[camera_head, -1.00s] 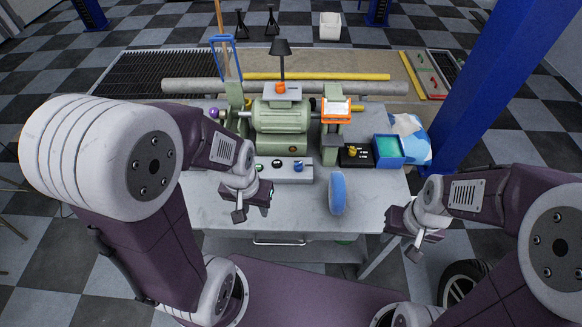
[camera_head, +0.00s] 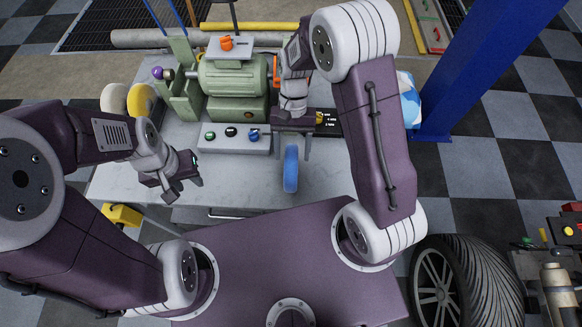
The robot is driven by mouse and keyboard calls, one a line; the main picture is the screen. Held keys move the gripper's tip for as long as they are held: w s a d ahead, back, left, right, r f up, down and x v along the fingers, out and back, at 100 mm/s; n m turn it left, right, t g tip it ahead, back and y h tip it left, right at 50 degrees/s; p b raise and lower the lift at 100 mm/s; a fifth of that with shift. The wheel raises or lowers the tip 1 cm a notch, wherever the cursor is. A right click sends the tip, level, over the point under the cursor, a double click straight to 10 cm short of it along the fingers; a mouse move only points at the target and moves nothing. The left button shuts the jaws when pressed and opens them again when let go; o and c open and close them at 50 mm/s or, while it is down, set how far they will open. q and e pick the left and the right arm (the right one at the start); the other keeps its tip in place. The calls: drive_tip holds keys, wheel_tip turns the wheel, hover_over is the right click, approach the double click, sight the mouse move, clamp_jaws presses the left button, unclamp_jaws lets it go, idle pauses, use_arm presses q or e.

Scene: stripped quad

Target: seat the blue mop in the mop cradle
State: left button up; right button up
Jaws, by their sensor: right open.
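The blue mop (camera_head: 291,170) is an upright disc, seen nearly edge-on, near the front of the grey table (camera_head: 240,180). My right gripper (camera_head: 292,155) is open just above and behind it, one finger on each side of its top edge. I cannot tell whether the fingers touch it. My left gripper (camera_head: 185,189) is empty, its fingers apart, over the table's front left. I cannot make out with certainty which part is the mop cradle.
A green machine (camera_head: 233,85) stands at the table's back. A grey block with coloured knobs (camera_head: 225,138) is before it. A white disc (camera_head: 114,99) and a yellow disc (camera_head: 141,100) stand left. A blue post (camera_head: 480,65) rises at right.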

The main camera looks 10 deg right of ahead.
sight(291, 168)
drive_tip(key=shift+d+f, duration=0.2)
drive_tip(key=shift+f, duration=0.45)
drive_tip(key=shift+s+a+f, duration=0.1)
drive_tip(key=shift+a+f, duration=0.1)
drive_tip(key=shift+f, duration=0.05)
drive_tip(key=x, duration=0.4)
drive_tip(key=shift+s+a, duration=0.2)
drive_tip(key=shift+a, duration=0.05)
drive_tip(key=shift+w+d+f, duration=0.1)
drive_tip(key=shift+f, duration=0.2)
clamp_jaws()
